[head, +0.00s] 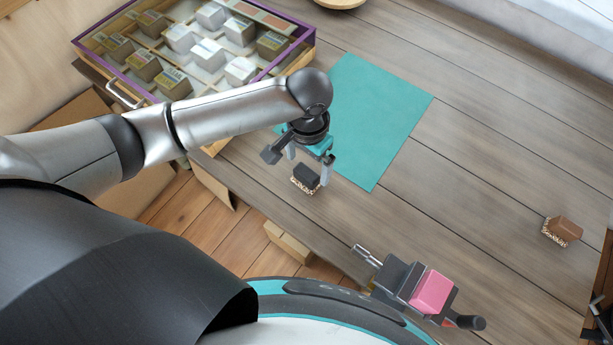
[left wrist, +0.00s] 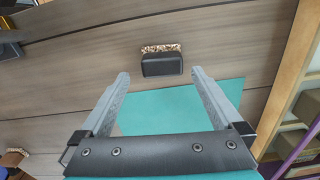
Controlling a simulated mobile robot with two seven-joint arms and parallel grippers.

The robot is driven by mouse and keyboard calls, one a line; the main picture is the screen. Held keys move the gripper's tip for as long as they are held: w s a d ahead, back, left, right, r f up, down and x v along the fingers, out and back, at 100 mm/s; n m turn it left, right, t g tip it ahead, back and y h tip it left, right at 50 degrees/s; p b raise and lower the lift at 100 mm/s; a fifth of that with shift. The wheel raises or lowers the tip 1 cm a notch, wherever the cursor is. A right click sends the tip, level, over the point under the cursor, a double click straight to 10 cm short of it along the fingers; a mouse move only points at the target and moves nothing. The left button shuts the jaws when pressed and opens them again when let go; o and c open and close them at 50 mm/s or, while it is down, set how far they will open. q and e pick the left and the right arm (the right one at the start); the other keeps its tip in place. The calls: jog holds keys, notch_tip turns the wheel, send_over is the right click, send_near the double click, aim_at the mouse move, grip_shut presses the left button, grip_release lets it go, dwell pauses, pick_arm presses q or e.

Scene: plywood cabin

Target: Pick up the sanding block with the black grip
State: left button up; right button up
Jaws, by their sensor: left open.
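The sanding block with the black grip (head: 306,175) lies on the wooden table beside the near-left edge of the teal mat. Its black grip (left wrist: 162,65) and speckled tan base (left wrist: 161,47) show in the left wrist view. My left gripper (head: 308,170) is open and points down over this block. In the left wrist view, the left gripper's fingers (left wrist: 160,75) are spread wider than the block, which appears just past the tips. Nothing is between the fingers' pads that I can see gripped. My right gripper is not clearly seen.
A brown-gripped block (head: 565,229) lies far right. A clamp-like tool with a pink block (head: 431,291) is at the near table edge. A purple-rimmed case (head: 82,44) of small boxes stands back left. The teal mat (head: 385,115) is bare.

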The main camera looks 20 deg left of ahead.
aim_at(306, 172)
pick_arm(q)
jog(key=shift+f, duration=0.6)
jog(key=f, duration=0.2)
jog(key=f+b, duration=0.1)
jog(key=f, duration=0.1)
jog(key=shift+a+f, duration=0.2)
jog(key=shift+f, duration=0.05)
pick_arm(e)
jog(key=shift+w+f, duration=0.55)
jog(key=shift+f, duration=0.25)
pick_arm(q)
jog(key=c, duration=1.3)
jog(key=shift+o, duration=0.2)
pick_arm(e)
jog(key=shift+s, duration=0.2)
pick_arm(q)
jog(key=shift+r, duration=0.15)
notch_tip(306, 172, up, 20)
jog(key=p, duration=0.4)
pick_arm(e)
notch_tip(306, 172, up, 5)
